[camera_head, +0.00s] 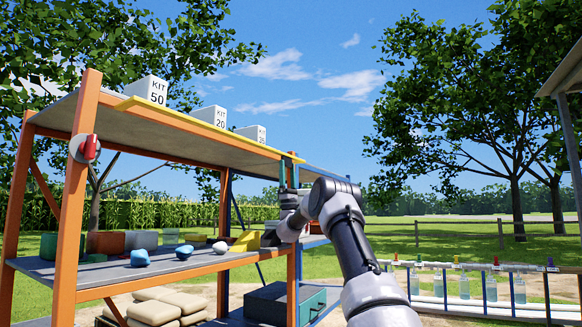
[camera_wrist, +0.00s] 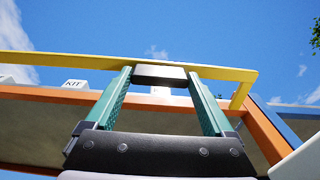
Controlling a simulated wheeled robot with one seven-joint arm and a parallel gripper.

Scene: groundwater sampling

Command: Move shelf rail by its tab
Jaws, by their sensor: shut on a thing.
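The yellow shelf rail (camera_head: 205,127) runs along the front edge of the top shelf, in front of the KIT blocks. My gripper (camera_head: 289,166) is at the right end of the rail, pointing up from below. In the wrist view my gripper (camera_wrist: 160,80) is shut on the tab, with a finger on each side. The tab is too small to make out clearly in the head view.
White blocks marked KIT 50 (camera_head: 153,90), KIT 20 (camera_head: 214,116) and KIT 35 (camera_head: 256,134) stand behind the rail. An orange post (camera_head: 74,200) with a red knob (camera_head: 90,148) is at left. The lower shelf (camera_head: 120,272) holds blue stones and boxes. Open air lies right.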

